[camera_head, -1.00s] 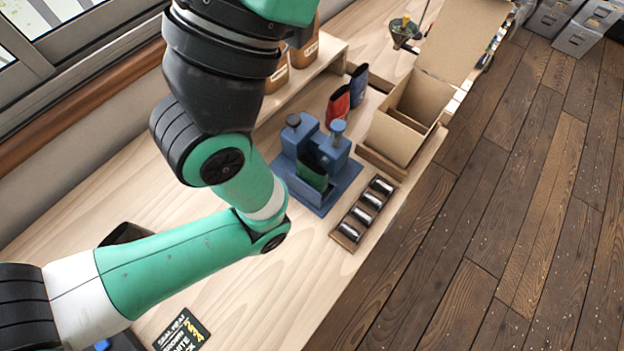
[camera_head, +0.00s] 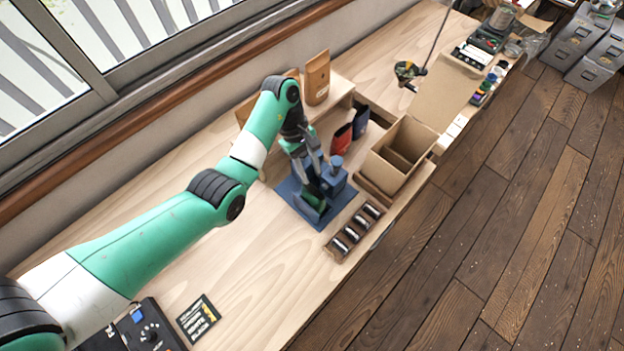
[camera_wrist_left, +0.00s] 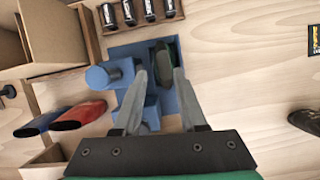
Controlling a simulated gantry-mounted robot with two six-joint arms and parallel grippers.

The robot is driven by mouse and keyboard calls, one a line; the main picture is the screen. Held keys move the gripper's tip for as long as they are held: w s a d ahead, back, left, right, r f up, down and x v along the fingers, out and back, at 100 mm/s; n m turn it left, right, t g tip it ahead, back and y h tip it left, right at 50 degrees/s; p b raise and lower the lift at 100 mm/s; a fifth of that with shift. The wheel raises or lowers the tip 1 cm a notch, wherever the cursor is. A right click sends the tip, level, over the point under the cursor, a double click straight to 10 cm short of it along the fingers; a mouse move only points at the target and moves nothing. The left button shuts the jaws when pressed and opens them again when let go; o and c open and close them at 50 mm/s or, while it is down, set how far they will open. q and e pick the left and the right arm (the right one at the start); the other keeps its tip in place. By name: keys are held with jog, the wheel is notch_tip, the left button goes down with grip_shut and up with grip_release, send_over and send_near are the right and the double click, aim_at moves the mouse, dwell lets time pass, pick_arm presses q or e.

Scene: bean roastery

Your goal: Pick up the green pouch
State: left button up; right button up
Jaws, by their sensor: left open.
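The green pouch (camera_head: 312,197) stands in a blue fixture (camera_head: 290,190) on the wooden bench, partly hidden by my arm and the fixture. In the left wrist view the pouch (camera_wrist_left: 166,57) shows dark green, just ahead of the fingertips and roughly in line with the gap between them. My left gripper (camera_head: 313,172) hangs over the fixture, pointing down; in the wrist view its fingers (camera_wrist_left: 160,74) are apart with nothing clearly between them. I cannot tell whether the fingers touch the fixture. My right gripper is not in view.
A blue post (camera_head: 335,172) rises close beside the gripper. A rack of dark cylinders (camera_head: 354,231) lies to the right of the fixture. The bench left of the fixture is mostly clear.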

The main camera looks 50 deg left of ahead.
pick_arm(q)
jog(key=s+a+r+n+p, duration=0.1)
jog(key=a+r+p, duration=0.1)
jog(key=a+r, duration=0.1)
jog(key=b, duration=0.4)
send_over(312, 189)
jog(key=a, duration=0.3)
notch_tip(312, 189, down, 6)
jog(key=shift+s+d+r, duration=0.1)
jog(key=shift+s+d, duration=0.05)
jog(key=shift+x, duration=2.65)
jog(key=shift+d+r, duration=0.1)
jog(key=shift+d, duration=0.1)
grip_shut()
